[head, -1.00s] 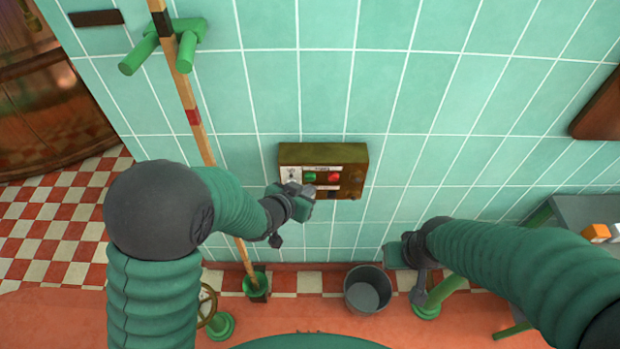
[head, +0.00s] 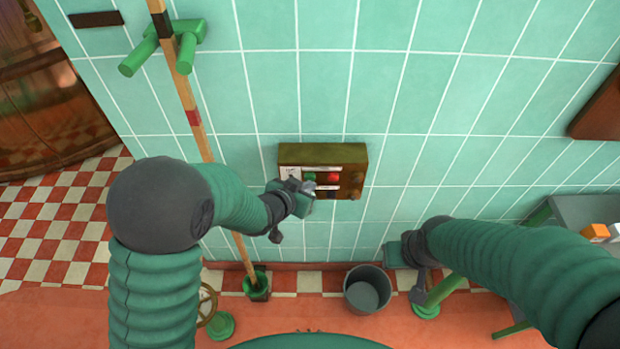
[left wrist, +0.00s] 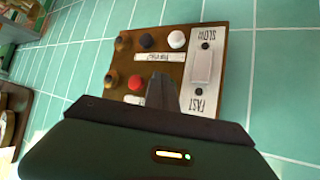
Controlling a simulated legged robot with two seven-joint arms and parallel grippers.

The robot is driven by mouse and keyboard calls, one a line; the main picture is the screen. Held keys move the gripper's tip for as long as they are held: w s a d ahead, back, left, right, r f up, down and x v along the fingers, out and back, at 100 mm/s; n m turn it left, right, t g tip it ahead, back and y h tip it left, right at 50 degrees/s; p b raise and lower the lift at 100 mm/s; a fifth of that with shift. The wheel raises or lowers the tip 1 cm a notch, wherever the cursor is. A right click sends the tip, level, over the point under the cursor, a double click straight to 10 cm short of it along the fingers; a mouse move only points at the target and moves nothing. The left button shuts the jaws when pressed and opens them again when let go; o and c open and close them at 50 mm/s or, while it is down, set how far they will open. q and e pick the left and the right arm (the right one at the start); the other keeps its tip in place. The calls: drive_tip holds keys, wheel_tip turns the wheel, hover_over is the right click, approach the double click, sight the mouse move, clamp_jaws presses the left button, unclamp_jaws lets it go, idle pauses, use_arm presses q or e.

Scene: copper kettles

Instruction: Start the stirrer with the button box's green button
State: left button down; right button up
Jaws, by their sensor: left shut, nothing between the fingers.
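The brown button box (head: 352,154) is fixed to the tiled wall. Its green button (head: 310,176) is partly covered by my left gripper (head: 309,187), and its red button (head: 333,177) is just to the right. My left gripper is shut and empty, its tips at the box face by the green button; I cannot tell whether they touch it. In the left wrist view the box (left wrist: 183,38) looks upside down, and the shut fingers (left wrist: 162,80) hide the green button beside the red one (left wrist: 134,81). My right gripper (head: 396,257) is low at right, its jaws unclear.
The box also has a SLOW/FAST switch (left wrist: 202,68), a white button (left wrist: 177,39) and a black button (left wrist: 146,41). A wooden pole (head: 195,118) leans left of the box. A grey bucket (head: 367,290) stands below. A copper vessel (head: 45,110) is at far left.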

use_arm(q)
drive_tip(key=shift+w, duration=0.3)
idle(0.5)
drive_tip(key=shift+s, duration=0.9)
drive_tip(key=s+b, duration=0.1)
drive_tip(key=s, duration=0.4)
idle(0.5)
